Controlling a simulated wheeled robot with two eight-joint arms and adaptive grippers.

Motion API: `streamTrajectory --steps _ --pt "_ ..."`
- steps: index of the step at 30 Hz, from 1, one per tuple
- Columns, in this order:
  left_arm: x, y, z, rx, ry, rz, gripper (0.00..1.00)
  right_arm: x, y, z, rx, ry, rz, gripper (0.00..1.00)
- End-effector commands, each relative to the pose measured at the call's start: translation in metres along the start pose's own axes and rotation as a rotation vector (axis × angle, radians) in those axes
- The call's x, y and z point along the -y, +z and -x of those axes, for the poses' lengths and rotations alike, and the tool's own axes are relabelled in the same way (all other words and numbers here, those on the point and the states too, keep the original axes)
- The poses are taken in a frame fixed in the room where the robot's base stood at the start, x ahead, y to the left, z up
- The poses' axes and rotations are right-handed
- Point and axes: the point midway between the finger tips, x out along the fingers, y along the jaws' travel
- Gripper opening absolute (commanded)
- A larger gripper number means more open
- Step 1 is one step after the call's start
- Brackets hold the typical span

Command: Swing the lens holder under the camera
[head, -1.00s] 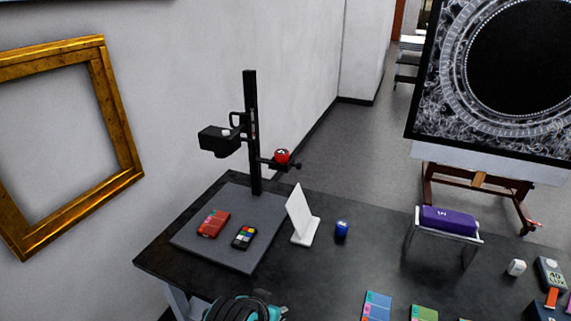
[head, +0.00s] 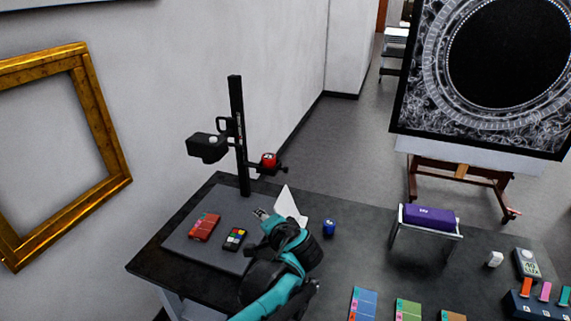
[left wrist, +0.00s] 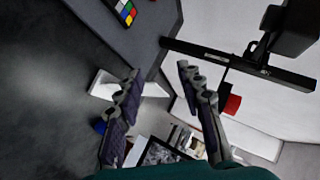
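The lens holder (head: 269,160) is a red round piece on a short dark arm, swung out to the right of the black column (head: 238,120). The black camera (head: 208,147) sits on the column's left side, so the holder is not under it. In the left wrist view the red holder (left wrist: 232,104) is partly hidden behind a finger, and the camera (left wrist: 292,25) is at the upper right. My left gripper (head: 263,214) is open and empty, below and in front of the holder; its spread fingers (left wrist: 158,72) show in the left wrist view. My right gripper is not in view.
A red card (head: 204,227) and a colour checker (head: 235,239) lie on the grey baseboard (head: 185,244). A white upright panel (head: 290,203) stands close behind my gripper, with a blue cylinder (head: 329,228) to its right.

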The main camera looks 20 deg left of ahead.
Motion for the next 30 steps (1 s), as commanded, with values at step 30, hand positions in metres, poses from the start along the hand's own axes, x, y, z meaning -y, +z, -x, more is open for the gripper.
streamTrajectory --steps 30 --pt "0.066 -0.148 -0.063 -0.074 -0.531 -0.332 0.38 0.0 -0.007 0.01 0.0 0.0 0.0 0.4"
